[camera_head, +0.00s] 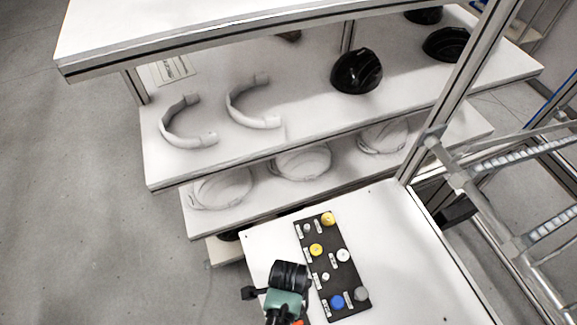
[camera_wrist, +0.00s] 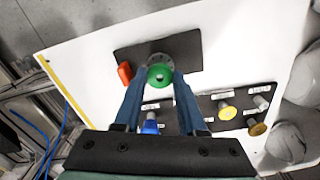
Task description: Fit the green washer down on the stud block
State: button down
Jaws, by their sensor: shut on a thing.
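The green washer (camera_wrist: 160,76) is between the tips of my gripper (camera_wrist: 158,75) in the wrist view. The fingers are shut on it. Behind it in that view is a grey round piece (camera_wrist: 157,58) with small dots on its rim, on a dark plate (camera_wrist: 190,50). This piece may be the stud block. The washer overlaps it in the picture; I cannot tell whether they touch. In the head view my gripper is hidden by my own wrist at the bottom, and the green washer is not visible there.
A black labelled board (camera_head: 318,233) with yellow, white, blue and grey knobs lies on the white table (camera_head: 400,240). An orange-red block (camera_wrist: 125,72) lies left of the grey piece. Shelves (camera_head: 270,150) with helmet shells stand behind. The table's right part is clear.

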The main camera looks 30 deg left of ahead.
jog(key=shift+f+b, duration=0.65)
jog(key=shift+f, duration=0.35)
jog(key=shift+c, duration=2)
grip_release()
notch_tip(320, 180, up, 13)
jog(key=shift+b, duration=0.4)
